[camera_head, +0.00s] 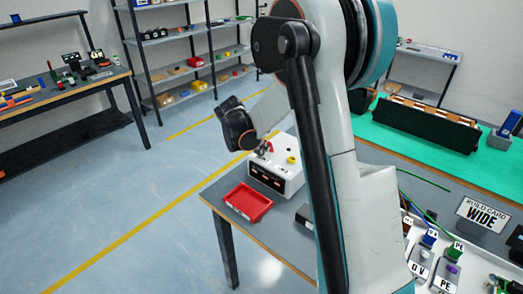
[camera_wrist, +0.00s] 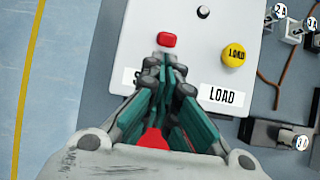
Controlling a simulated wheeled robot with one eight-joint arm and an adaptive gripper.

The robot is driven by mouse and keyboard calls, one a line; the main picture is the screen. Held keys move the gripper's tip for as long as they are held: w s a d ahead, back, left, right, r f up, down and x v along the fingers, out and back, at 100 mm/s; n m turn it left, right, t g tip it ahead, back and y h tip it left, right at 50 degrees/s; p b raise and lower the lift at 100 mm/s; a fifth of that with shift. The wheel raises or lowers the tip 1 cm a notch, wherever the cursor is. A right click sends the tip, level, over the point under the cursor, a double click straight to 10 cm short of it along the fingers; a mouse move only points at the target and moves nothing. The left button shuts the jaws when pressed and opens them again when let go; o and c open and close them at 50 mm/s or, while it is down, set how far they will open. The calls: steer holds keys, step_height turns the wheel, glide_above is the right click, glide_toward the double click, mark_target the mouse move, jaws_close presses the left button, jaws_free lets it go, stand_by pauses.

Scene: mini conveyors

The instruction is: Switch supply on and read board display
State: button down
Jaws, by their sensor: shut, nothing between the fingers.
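A white box (camera_head: 283,178) with dark front openings stands near the table's left edge. A LOAD label (camera_wrist: 222,95) shows; another label starting with S is mostly hidden by my fingers. My gripper (camera_wrist: 167,62) is shut and empty, its tips right beside the red button; I cannot tell whether they touch. In the head view my gripper (camera_head: 264,150) is over the box. No lit board display is visible.
A red tray (camera_head: 248,203) lies in front of the box. A green mat (camera_head: 400,135) holds a black rack (camera_head: 425,122).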

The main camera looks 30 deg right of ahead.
steer(key=shift+d+r+y, duration=0.15)
steer(key=shift+y, duration=0.15)
steer(key=shift+w+d+r+g+y+p, duration=0.15)
steer(key=shift+d+r+g+y+p, duration=0.2)
steer(key=shift+y+p, duration=0.4)
steer(key=shift+w+d+r+g+y+p, duration=0.2)
steer(key=shift+d+r+g+y+p, duration=0.25)
steer(key=shift+y+p, duration=0.45)
steer(key=shift+w+d+r+g+y+p, duration=0.15)
steer(key=shift+d+y+p, duration=0.2)
steer(key=shift+y, duration=0.25)
steer(key=shift+w+d+r+g+y+p, duration=0.15)
steer(key=shift+d+y+p, duration=0.15)
steer(key=shift+y, duration=0.25)
steer(key=shift+s+a, duration=0.1)
steer(key=shift+r+p, duration=0.35)
steer(key=shift+r, duration=0.45)
